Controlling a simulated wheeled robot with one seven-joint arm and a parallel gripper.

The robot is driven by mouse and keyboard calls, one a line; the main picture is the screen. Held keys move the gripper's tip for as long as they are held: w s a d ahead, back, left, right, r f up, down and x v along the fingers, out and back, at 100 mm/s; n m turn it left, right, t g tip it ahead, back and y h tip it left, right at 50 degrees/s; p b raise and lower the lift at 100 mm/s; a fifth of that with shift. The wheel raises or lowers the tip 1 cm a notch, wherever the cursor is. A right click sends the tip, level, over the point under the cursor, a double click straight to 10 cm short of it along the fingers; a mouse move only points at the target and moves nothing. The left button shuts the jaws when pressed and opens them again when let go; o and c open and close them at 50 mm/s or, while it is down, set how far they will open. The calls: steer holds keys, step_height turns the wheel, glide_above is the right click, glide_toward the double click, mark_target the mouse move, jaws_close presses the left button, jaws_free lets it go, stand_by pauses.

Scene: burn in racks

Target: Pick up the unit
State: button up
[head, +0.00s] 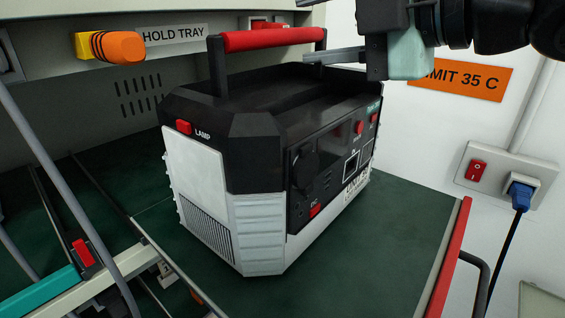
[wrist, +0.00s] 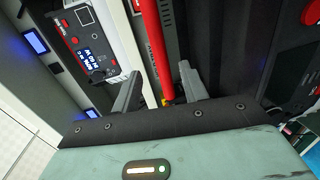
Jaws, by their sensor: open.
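The unit (head: 255,165) is a black and light grey box standing upright on the dark green surface in the head view. A red carry handle (head: 275,40) on black posts spans its top.
A HOLD TRAY sign (head: 172,34) and an orange knob (head: 110,46) are behind. A red tray edge (head: 452,255) and a wall switch with blue plug (head: 520,192) are at right. Green surface is clear in front.

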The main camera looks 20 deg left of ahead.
mark_target(282, 31)
steer(key=shift+w+p+x, duration=0.1)
steer(key=shift+p+x, duration=0.45)
steer(key=shift+x, duration=1.25)
steer(key=shift+w+p+x, duration=0.15)
steer(key=shift+p+x, duration=0.4)
steer(key=shift+x, duration=1.3)
steer(key=shift+d+f, duration=0.1)
jaws_close()
steer(key=shift+r, duration=0.4)
